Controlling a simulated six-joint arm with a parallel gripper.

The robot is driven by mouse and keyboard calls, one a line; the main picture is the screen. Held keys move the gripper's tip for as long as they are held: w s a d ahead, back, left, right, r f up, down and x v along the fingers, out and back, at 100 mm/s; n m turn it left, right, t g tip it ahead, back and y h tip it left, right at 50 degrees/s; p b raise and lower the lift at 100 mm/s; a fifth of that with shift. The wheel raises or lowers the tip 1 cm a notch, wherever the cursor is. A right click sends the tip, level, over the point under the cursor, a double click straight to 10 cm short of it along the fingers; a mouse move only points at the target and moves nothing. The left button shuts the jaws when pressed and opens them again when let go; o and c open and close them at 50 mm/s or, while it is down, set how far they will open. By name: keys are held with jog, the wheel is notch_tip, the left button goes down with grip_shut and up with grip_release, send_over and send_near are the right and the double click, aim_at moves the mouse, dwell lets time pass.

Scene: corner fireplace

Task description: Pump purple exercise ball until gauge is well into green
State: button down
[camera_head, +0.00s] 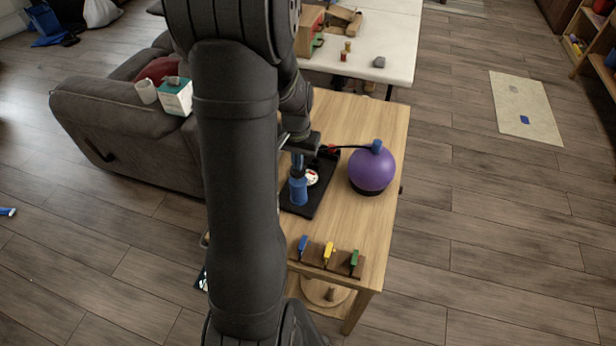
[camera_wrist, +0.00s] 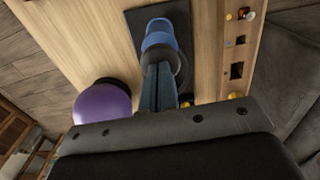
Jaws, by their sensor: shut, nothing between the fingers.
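The purple ball (camera_head: 371,170) sits in a dark ring on the wooden table, with a blue cap and a dark hose running left from its top. The blue pump (camera_head: 298,188) stands upright on a black board (camera_head: 320,204). A round white gauge (camera_head: 311,177) with some red is beside it; its needle is too small to read. My gripper (camera_head: 297,155) is shut over the top of the pump, partly hidden by my arm. In the wrist view the shut fingers (camera_wrist: 158,92) point at the pump (camera_wrist: 160,38), and the ball (camera_wrist: 102,107) is to their left. Contact is unclear.
A wooden rack (camera_head: 325,262) with blue, yellow and green clips stands at the table's near edge. A grey sofa (camera_head: 125,125) is left of the table. A white table (camera_head: 395,50) with blocks is behind. Bare wood lies around the ball.

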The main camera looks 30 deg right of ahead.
jog(key=shift+f, duration=1.1)
jog(key=shift+r, duration=3.3)
notch_tip(320, 180, up, 5)
dwell(0.6)
dwell(0.3)
